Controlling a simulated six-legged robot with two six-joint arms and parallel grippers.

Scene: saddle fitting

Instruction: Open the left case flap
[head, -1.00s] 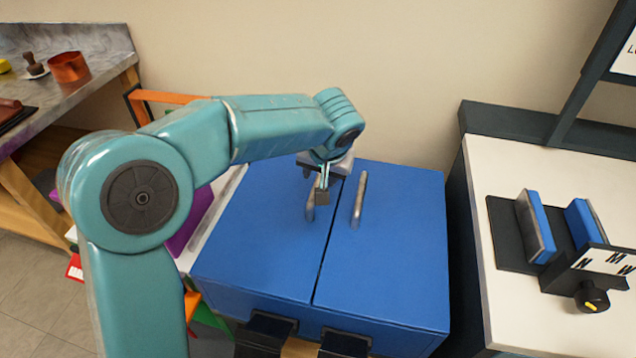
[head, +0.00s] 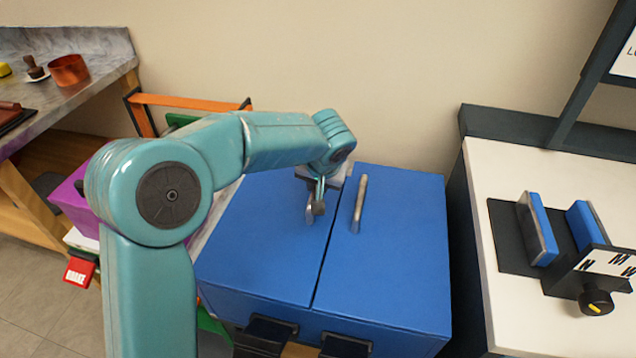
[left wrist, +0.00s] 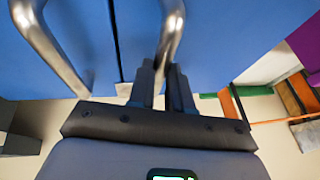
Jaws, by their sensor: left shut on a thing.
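The blue case has two flaps side by side, the left flap (head: 265,245) and the right flap (head: 390,250). Both lie flat, with a narrow dark seam between them. The left flap's metal handle (head: 309,214) is partly hidden by my left gripper (head: 318,207). The left wrist view shows this handle (left wrist: 172,30) running down between the fingers of the gripper (left wrist: 168,75), which is shut on it. The right flap's handle (head: 359,203) stands free, and it also shows in the left wrist view (left wrist: 48,48). My right gripper is not in view.
A white-topped bench (head: 500,310) with a dark fixture (head: 515,240) holding blue pads stands close on the right. A wall (head: 400,70) is behind the case. At the left are a grey-topped table (head: 100,50), a purple box (head: 75,205) and an orange frame (head: 190,101).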

